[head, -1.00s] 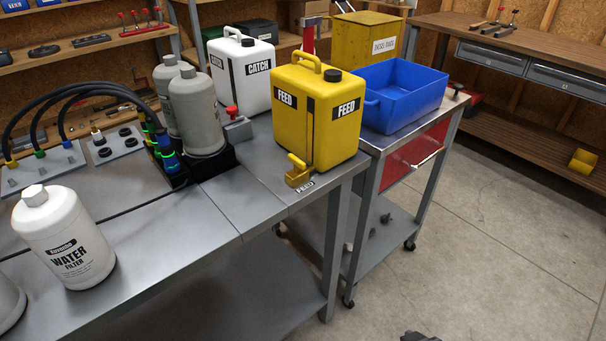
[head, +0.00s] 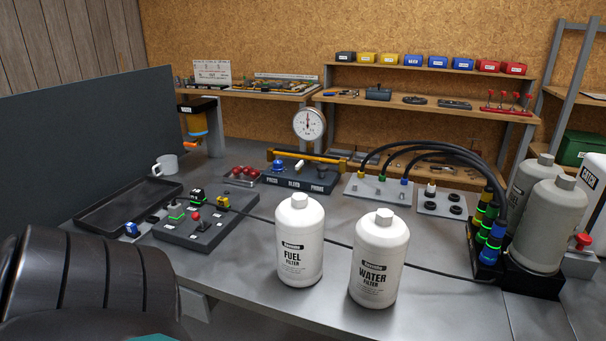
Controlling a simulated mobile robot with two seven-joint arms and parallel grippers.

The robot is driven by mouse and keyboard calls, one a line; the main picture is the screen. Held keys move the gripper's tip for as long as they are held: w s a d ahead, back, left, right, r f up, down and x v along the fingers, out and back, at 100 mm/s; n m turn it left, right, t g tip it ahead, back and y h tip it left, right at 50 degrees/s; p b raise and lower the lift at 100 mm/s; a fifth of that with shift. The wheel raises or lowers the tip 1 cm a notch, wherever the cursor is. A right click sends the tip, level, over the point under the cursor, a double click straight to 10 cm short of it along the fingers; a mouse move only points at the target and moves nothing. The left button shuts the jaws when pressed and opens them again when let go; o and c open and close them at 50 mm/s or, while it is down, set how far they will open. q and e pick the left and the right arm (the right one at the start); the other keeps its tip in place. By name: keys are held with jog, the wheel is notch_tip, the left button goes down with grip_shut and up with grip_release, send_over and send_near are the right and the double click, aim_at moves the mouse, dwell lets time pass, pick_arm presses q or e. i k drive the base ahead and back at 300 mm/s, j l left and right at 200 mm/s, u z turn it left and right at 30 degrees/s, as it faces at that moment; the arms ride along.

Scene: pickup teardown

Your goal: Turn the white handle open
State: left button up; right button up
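I cannot single out the white handle with certainty. A small white-topped fitting (head: 431,187) stands upright on a grey plate with black caps at the middle right of the bench. A small pale part (head: 299,166) also shows on the dark press/bleed/purge block (head: 290,183), below the round gauge (head: 309,124). It is too small to tell whether it is a handle, or whether it is open or closed. Neither gripper is in view.
The white fuel filter (head: 299,245) and water filter (head: 379,262) bottles stand at the bench front. Arched hoses (head: 450,152) and grey canisters (head: 541,225) are at right.

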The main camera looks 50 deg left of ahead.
aim_at(298, 168)
jog(key=u, duration=0.4)
jog(key=j+u, duration=0.15)
jog(key=u, duration=0.25)
jog(key=k+j+u, duration=0.1)
jog(key=u, duration=0.7)
